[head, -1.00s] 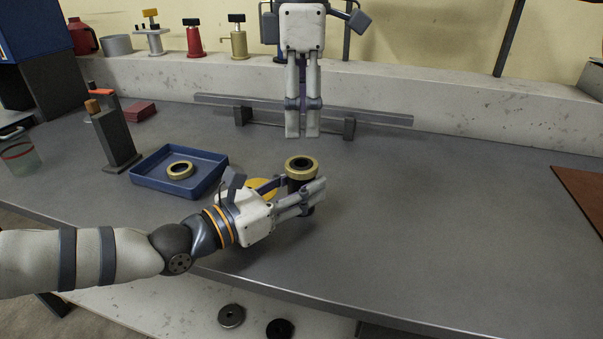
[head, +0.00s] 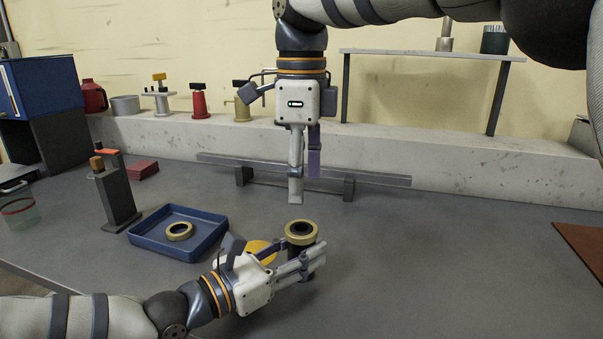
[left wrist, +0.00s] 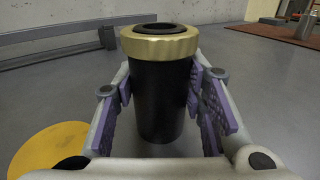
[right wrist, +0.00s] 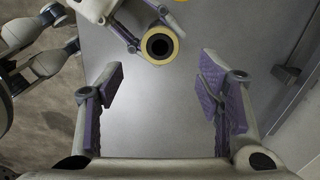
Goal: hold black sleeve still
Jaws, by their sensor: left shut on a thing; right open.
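The black sleeve (left wrist: 160,100) stands upright with a knurled brass ring (left wrist: 160,43) around its top. In the head view the brass ring (head: 302,232) shows above my left gripper (head: 310,262), which hides most of the sleeve. My left gripper is shut on the sleeve, with a purple pad on each side of it below the ring. My right gripper (head: 304,185) hangs above and behind the sleeve, fingers pointing down. In the right wrist view its fingers (right wrist: 163,88) are wide apart and empty, and the ring (right wrist: 174,37) and sleeve opening (right wrist: 158,45) lie beyond them.
A blue tray (head: 152,240) holding another brass ring (head: 179,231) is left of the sleeve. A yellow disc (left wrist: 45,148) lies beside the sleeve. A grey post (head: 118,198) stands left of the tray. A metal rail (head: 370,178) is behind. The bench right of the sleeve is clear.

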